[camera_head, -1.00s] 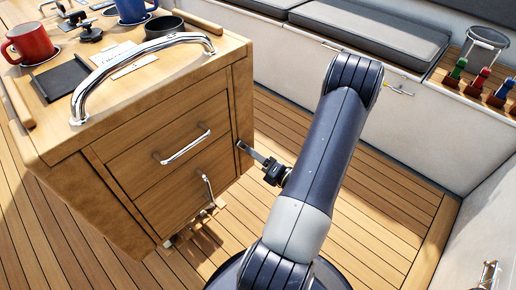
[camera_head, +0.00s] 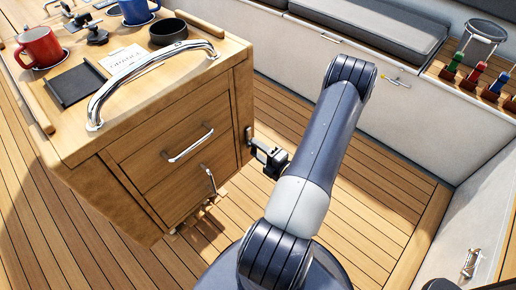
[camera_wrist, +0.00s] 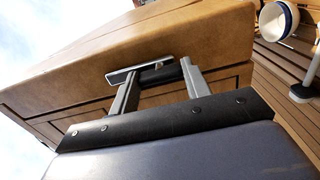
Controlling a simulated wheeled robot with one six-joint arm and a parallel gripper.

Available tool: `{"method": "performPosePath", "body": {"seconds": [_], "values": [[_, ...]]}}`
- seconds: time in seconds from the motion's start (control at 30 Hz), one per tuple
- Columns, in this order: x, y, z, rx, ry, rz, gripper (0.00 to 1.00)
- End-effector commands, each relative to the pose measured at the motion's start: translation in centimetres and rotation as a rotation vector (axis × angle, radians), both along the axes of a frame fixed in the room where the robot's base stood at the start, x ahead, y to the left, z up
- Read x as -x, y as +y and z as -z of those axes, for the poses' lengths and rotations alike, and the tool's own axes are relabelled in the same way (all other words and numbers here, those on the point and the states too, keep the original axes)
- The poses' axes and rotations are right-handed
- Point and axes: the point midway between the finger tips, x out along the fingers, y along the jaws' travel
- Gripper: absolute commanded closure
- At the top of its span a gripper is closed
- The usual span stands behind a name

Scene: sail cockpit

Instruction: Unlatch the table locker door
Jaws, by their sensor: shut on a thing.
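The wooden table locker (camera_head: 75,155) stands at the left in the head view, with two framed panels on its facing side. My gripper (camera_head: 257,148) is at its right-hand side, near the edge. In the wrist view my gripper (camera_wrist: 158,85) has its fingers on both sides of a dark piece of the latch and is shut on it. A bright metal latch plate (camera_wrist: 138,71) lies against the wood just beyond the fingertips. In the head view the wrist partly hides the latch. The locker door looks flush, though its outline is mostly out of sight.
A chrome rail (camera_head: 122,75) arches over the locker's near edge. A red mug (camera_head: 40,47), a blue mug (camera_head: 136,10) and a dark bowl (camera_head: 168,32) stand on top. A white bench (camera_head: 350,75) runs behind. Deck floor is clear right of my arm.

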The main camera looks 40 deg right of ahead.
Motion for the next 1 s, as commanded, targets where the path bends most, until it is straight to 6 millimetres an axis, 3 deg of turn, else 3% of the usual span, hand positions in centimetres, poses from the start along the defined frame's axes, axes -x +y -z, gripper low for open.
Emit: {"method": "performPosePath", "body": {"seconds": [0.37,0.4,0.67,1.0], "values": [[0.01,0.00,0.07,-0.009,0.002,0.001,0.96],[0.01,0.00,0.07,-0.009,0.002,0.001,0.53],[0.01,0.00,0.04,-0.007,0.002,0.000,0.33],[0.43,-0.07,0.01,-0.006,0.001,0.001,0.33]]}}
